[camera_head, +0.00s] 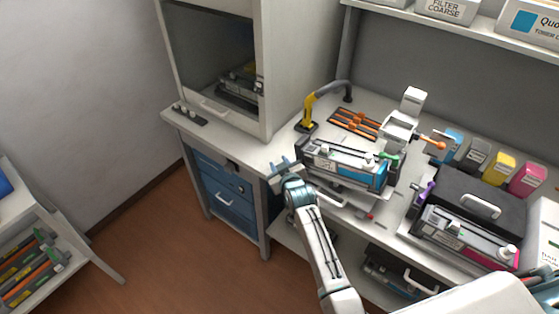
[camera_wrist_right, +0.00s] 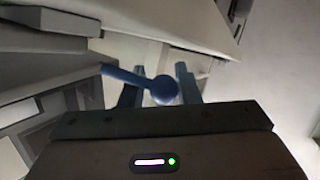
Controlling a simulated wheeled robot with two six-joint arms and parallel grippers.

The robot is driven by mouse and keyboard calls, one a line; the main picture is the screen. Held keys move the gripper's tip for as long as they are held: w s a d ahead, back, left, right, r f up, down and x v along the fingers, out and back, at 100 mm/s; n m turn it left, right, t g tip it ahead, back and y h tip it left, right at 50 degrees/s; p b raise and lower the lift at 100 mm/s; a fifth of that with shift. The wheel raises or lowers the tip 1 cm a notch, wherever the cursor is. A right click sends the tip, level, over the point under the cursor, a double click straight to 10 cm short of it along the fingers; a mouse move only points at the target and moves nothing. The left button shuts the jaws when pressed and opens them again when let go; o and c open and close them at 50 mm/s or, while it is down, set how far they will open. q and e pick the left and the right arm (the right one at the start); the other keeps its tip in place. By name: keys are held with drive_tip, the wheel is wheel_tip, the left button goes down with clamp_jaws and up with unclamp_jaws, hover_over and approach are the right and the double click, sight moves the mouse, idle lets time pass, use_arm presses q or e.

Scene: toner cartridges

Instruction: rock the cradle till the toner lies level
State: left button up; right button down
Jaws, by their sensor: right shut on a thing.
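A toner cartridge with a cyan label (camera_head: 377,177) lies across the cradle area on the bench, its long side facing me. I cannot clearly separate the cradle from the cartridge, nor see how the toner lies inside. My right gripper (camera_head: 284,167) is at the left end of this cartridge, by the bench's front edge. In the right wrist view, my right gripper (camera_wrist_right: 159,80) is shut on a blue lever with a round knob (camera_wrist_right: 164,90), which sits between the two fingers. The lever is hidden in the head view. My left gripper is out of view.
A black case with a handle (camera_head: 480,205) and a magenta-marked cartridge (camera_head: 462,238) stand to the right. An orange-striped rack (camera_head: 355,123) and a yellow-grey curved arm (camera_head: 312,108) are at the back. A cabinet (camera_head: 213,60) rises at left.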

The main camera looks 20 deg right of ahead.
drive_tip(key=c, duration=1.1)
unclamp_jaws()
drive_tip(key=shift+d+f, duration=0.1)
drive_tip(key=shift+f, duration=0.05)
drive_tip(key=shift+o, duration=0.3)
drive_tip(key=shift+s, duration=0.1)
drive_tip(key=b+v, duration=0.2)
drive_tip(key=v, duration=0.8)
drive_tip(key=shift+s+r, duration=0.2)
drive_tip(key=shift+s, duration=0.15)
drive_tip(key=shift+d, duration=0.1)
